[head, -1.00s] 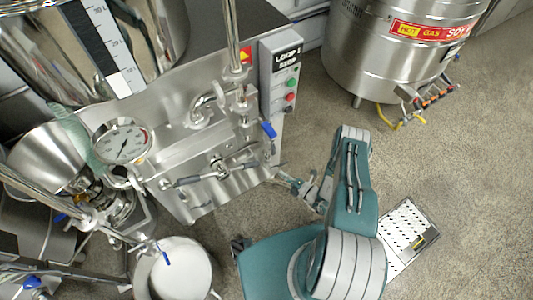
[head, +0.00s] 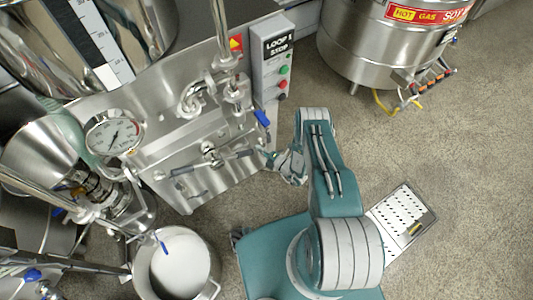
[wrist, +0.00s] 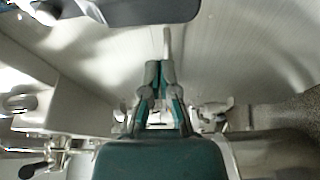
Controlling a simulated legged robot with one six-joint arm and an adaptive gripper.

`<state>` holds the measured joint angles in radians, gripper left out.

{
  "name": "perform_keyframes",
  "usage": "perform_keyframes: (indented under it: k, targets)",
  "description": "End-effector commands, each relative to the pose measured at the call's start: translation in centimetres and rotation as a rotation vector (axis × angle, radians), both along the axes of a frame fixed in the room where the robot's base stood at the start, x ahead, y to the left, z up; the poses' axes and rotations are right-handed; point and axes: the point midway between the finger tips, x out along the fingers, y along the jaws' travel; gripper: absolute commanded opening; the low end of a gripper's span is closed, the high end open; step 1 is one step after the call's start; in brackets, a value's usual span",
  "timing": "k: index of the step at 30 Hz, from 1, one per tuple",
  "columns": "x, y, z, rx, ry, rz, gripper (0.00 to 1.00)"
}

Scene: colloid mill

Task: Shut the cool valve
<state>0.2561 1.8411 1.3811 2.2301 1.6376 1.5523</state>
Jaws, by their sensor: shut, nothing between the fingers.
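No label in view marks a cool valve. A blue valve handle (head: 262,118) sits on the pipework at the right of the steel machine's panel. Below it, a grey-handled lever (head: 237,154) and another grey lever (head: 180,171) are on the panel. My gripper (head: 266,156) is close to the panel, just right of the right grey lever; whether they touch cannot be told. In the wrist view my gripper (wrist: 160,68) is shut and empty, facing bare metal. A dark grey handle (wrist: 150,10) crosses the top of that view, beyond the fingertips.
A pressure gauge (head: 114,135) and steel funnel (head: 40,150) stand left. A white-filled pot (head: 180,262) is at bottom, near a small blue-handled valve (head: 163,245). The Loop 1 Stop box (head: 277,65) is on the right edge.

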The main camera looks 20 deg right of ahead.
Motion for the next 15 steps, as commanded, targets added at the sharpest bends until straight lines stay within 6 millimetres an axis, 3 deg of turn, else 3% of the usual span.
perform_keyframes:
  k: [6,15]
  targets:
    - [0.7,-2.8,-0.2,0.0,0.0,-0.005,0.0]
    - [1.0,-3.9,-0.3,0.0,0.002,-0.002,0.0]
